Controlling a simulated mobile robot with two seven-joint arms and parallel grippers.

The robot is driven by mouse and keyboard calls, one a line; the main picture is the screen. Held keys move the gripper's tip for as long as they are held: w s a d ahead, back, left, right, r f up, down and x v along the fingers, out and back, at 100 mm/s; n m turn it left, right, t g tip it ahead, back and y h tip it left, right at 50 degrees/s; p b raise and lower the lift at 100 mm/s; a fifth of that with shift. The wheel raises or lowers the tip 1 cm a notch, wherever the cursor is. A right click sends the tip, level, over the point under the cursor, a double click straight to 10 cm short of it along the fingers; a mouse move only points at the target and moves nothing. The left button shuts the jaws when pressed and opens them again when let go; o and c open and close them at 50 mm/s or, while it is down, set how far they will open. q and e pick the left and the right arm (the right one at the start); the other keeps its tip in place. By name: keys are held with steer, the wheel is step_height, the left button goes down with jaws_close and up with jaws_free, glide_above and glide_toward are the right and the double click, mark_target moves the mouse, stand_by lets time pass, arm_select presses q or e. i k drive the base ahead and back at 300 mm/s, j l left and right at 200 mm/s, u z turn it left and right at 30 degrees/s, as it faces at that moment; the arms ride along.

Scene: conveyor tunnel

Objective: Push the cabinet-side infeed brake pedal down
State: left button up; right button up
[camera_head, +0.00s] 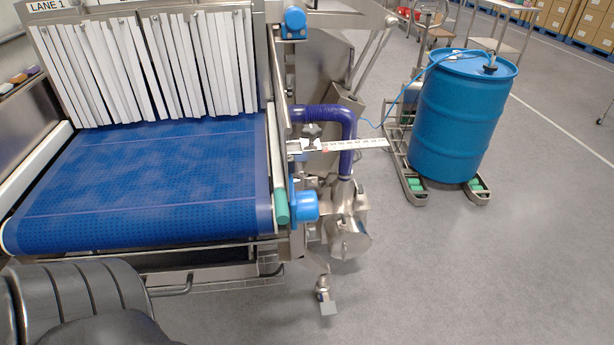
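I see no cabinet that marks which side this pedal is on. A bent metal bar (172,290) shows under the belt's front edge. The near left foot of the conveyor is hidden behind a dark ribbed shape in the lower left. Neither of my grippers is in view.
The blue conveyor belt (150,190) runs under white strip curtains (150,65). A motor and pipe assembly (345,215) overhangs the right side. A blue drum (460,115) stands on a wheeled frame (410,180). The grey floor (470,270) at lower right is clear.

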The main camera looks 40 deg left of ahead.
mark_target(328, 308)
steer(key=u, duration=1.05)
